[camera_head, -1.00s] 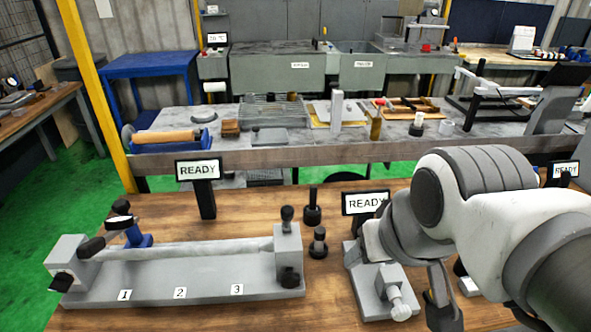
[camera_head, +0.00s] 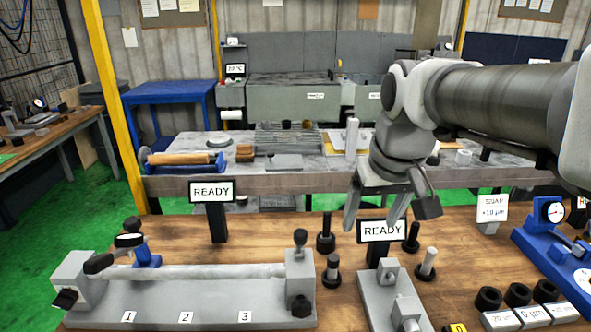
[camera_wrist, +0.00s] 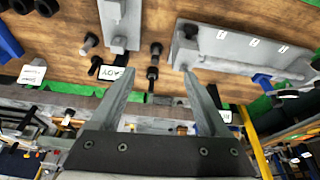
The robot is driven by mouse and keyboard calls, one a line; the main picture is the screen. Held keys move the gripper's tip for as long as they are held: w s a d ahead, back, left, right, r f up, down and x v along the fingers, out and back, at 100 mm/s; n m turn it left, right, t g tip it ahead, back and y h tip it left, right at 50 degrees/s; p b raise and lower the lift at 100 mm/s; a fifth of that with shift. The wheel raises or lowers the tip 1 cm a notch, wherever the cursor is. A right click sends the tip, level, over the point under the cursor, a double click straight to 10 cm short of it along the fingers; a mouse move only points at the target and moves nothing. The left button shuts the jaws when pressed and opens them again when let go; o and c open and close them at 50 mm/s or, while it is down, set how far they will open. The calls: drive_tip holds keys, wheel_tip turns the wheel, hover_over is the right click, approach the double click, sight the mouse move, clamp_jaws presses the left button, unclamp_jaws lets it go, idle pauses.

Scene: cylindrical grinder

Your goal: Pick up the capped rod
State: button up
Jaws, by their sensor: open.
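Several short upright rods with dark collars or caps stand on the wooden bench. A grey-topped rod (camera_head: 332,268) and a black rod (camera_head: 326,238) stand right of the long fixture. A pale rod with a dark base (camera_head: 428,262) and another black rod (camera_head: 411,238) stand right of the READY sign. I cannot tell which one is the capped rod. My gripper (camera_head: 374,218) is open and empty, pointing down above the bench near the sign. In the wrist view, two dark rods (camera_wrist: 153,58) show beyond the gap between the fingertips (camera_wrist: 158,70).
The grey fixture (camera_head: 190,308) with a long bar fills the bench's left. A grey clamp block (camera_head: 395,300) stands in front of the READY sign (camera_head: 381,230). A blue gauge stand (camera_head: 545,245) and black rings (camera_head: 518,294) are at right.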

drive_tip(key=w+f+g+b, duration=0.1)
drive_tip(key=w+f+b, duration=0.15)
drive_tip(key=w, duration=0.35)
drive_tip(key=w+f+g+b, duration=0.1)
drive_tip(key=w+f, duration=0.3)
drive_tip(key=w, duration=0.3)
drive_tip(key=n+g+b, duration=0.2)
hover_over(333, 266)
drive_tip(key=w+d, duration=0.1)
drive_tip(key=w, duration=0.1)
wheel_tip(333, 266, down, 12)
wheel_tip(333, 266, down, 12)
drive_tip(key=shift+s+d+r+b, duration=0.1)
drive_tip(key=shift+s+r+b, duration=0.1)
drive_tip(key=shift+b, duration=0.8)
drive_tip(key=shift+w+a+f+b, duration=0.1)
drive_tip(key=shift+a+f+b, duration=0.1)
drive_tip(key=shift+f, duration=1.15)
drive_tip(key=shift+a+f+b, duration=0.2)
drive_tip(key=shift+f, duration=1.15)
drive_tip(key=shift+c, duration=0.3)
clamp_jaws()
drive_tip(key=shift+r, duration=0.15)
